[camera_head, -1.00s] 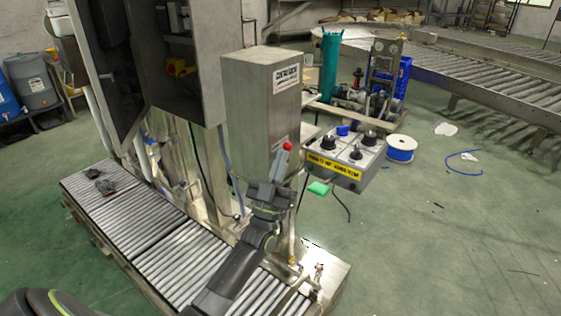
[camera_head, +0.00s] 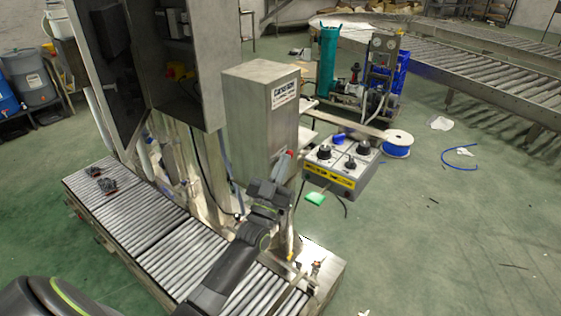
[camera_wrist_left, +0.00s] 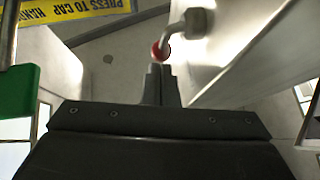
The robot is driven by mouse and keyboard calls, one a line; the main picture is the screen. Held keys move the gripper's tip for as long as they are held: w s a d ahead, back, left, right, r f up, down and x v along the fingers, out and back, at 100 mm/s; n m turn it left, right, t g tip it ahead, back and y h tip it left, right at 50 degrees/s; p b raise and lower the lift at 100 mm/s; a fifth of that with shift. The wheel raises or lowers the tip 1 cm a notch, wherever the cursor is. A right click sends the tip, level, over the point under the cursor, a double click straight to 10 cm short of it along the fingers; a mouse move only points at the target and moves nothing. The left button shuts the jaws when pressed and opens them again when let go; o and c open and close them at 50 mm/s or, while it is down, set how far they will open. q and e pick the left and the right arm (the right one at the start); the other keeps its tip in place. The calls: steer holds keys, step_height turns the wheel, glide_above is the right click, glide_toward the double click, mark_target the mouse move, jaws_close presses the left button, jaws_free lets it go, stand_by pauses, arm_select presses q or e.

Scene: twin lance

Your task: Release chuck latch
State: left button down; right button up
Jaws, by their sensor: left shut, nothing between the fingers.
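The latch lever's red ball knob (camera_head: 291,153) shows beside the lower part of the steel cabinet (camera_head: 262,110), largely hidden by my gripper. In the left wrist view the red knob (camera_wrist_left: 160,52) sits on the end of a bent grey lever (camera_wrist_left: 186,27) fixed to a steel face. My left gripper (camera_head: 282,166) is shut and empty. In the left wrist view its closed fingertips (camera_wrist_left: 158,72) point at the knob, just below it in the picture; I cannot tell whether they touch. My right gripper is not in view.
A control box (camera_head: 343,168) with black knobs and a yellow label stands just right of the gripper, with a green piece (camera_head: 316,199) at its front edge. A roller conveyor (camera_head: 150,225) runs below my arm.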

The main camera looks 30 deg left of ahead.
arm_select(q)
steer(key=shift+w+d+r, duration=0.1)
steer(key=shift+w+r, duration=0.1)
steer(key=shift+w, duration=0.5)
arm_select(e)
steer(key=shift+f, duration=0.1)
arm_select(q)
steer(key=shift+w, duration=0.2)
stand_by(0.3)
steer(key=shift+r, duration=0.1)
stand_by(1.3)
